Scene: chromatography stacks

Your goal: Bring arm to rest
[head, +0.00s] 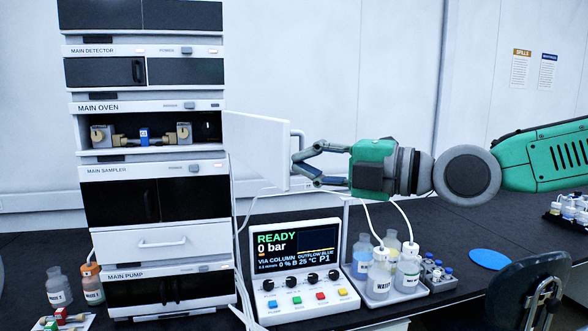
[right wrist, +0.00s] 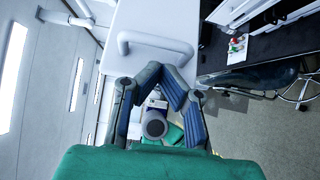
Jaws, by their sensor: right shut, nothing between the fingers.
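My right arm (head: 530,160) comes in from the right and stretches level across the bench. Its gripper (head: 297,169) is shut and empty, with its fingertips at the edge of the open white oven door (head: 258,145). The door's handle (head: 298,140) is just above the fingertips. In the right wrist view the gripper (right wrist: 160,72) lies just below the handle (right wrist: 155,42) in the picture; I cannot tell whether they touch. The main oven (head: 150,106) stands open with a blue-marked column part (head: 144,136) inside. My left gripper is not in view.
A control panel (head: 290,262) reading READY stands on the black bench below the gripper. Right of it are a white tray of bottles (head: 380,292), a small vial rack (head: 437,272) and a blue disc (head: 490,259). A dark chair (head: 520,290) stands at the front right.

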